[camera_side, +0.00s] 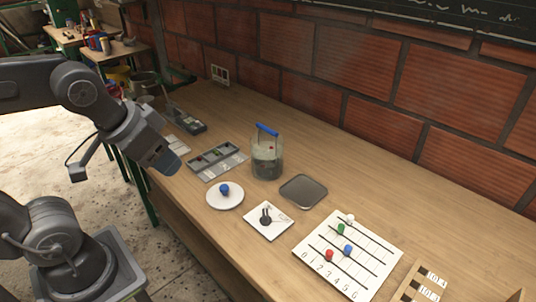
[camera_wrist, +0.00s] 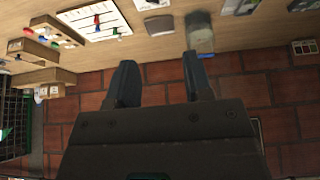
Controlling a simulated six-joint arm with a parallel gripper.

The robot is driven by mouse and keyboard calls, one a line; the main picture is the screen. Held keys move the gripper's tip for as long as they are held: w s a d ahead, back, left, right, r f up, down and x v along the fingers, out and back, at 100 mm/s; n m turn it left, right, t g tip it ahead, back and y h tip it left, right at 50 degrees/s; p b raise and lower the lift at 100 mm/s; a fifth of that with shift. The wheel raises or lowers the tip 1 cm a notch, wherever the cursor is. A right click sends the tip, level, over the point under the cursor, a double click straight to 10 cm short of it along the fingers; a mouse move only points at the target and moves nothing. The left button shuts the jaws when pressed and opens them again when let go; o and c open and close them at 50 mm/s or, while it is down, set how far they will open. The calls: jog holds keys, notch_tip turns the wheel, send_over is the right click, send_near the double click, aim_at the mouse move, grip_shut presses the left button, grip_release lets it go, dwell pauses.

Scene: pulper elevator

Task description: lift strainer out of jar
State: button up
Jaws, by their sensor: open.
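A clear glass jar (camera_side: 266,158) stands upright on the wooden table near the brick wall, with dark contents in its lower part. A blue bar handle (camera_side: 267,130) sticks up above its rim; the strainer's body inside is hard to make out. The jar (camera_wrist: 200,32) also shows in the wrist view, top right of centre. My gripper (camera_side: 172,166) is left of the jar in the side view, over the table's front-left edge and well apart from it. In the wrist view my gripper (camera_wrist: 158,62) has its two fingers spread with nothing between them.
A grey compartment tray (camera_side: 217,162) lies left of the jar and a dark square tray (camera_side: 304,190) right of it. A white plate with a blue knob (camera_side: 225,189) and a white card (camera_side: 268,220) lie in front. A numbered board with coloured pegs (camera_side: 348,255) is farther right.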

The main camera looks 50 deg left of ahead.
jog(key=w+a+r+n+g+y, duration=0.1)
jog(key=w+r+n, duration=0.3)
jog(key=w, duration=0.5)
jog(key=n+g+y, duration=0.2)
jog(key=n+y, duration=0.2)
jog(key=n, duration=1)
send_over(273, 131)
jog(key=s+d, duration=0.2)
jog(key=d, duration=0.2)
notch_tip(273, 131, down, 10)
jog(key=x, duration=1.2)
jog(key=shift+f, duration=0.45)
jog(key=shift+c, duration=0.3)
grip_shut()
jog(key=shift+r, duration=0.15)
